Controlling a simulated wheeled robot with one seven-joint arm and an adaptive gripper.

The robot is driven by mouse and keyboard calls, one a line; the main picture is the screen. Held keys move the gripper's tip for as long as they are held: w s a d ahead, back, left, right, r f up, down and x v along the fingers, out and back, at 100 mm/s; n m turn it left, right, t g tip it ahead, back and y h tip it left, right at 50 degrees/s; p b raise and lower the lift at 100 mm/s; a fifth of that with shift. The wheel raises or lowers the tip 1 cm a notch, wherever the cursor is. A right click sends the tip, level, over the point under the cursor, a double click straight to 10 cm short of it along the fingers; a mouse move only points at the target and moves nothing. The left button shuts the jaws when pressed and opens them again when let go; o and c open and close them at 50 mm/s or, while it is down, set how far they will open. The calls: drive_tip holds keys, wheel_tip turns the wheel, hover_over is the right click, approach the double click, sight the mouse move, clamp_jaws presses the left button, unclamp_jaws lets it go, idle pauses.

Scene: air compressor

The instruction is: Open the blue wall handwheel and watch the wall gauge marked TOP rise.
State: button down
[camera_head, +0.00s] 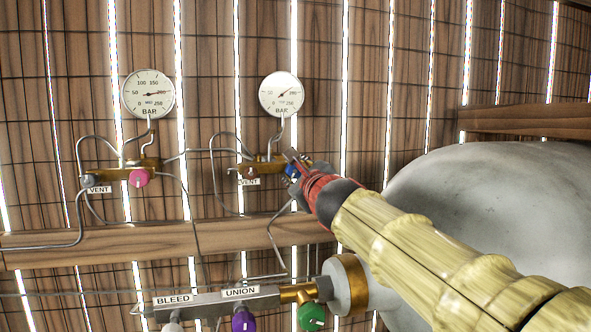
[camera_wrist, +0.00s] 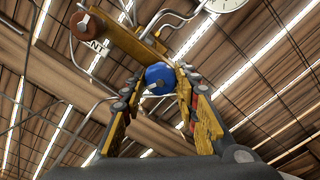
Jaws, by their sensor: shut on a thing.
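The blue handwheel (camera_head: 291,171) is on the right-hand brass valve block on the wall, partly hidden by my gripper (camera_head: 296,163) in the head view. In the wrist view the blue handwheel (camera_wrist: 158,77) sits between the two fingers of my gripper (camera_wrist: 157,84), which is shut on it. The right wall gauge (camera_head: 282,94) is above this valve. Its small label looks like TOP but is hard to read. Its needle points up and right, a little short of the 200 mark. The gauge's edge (camera_wrist: 226,3) shows at the top of the wrist view.
A second gauge (camera_head: 148,94) and a pink knob (camera_head: 139,178) are to the left. Thin pipes run around both valve blocks. Below are a purple knob (camera_head: 243,320) and a green knob (camera_head: 311,316). A large grey tank (camera_head: 490,200) stands right, behind my arm.

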drive_tip(key=c, duration=1.5)
unclamp_jaws()
drive_tip(key=shift+s, duration=0.15)
drive_tip(key=shift+o, duration=0.2)
drive_tip(key=v, duration=0.6)
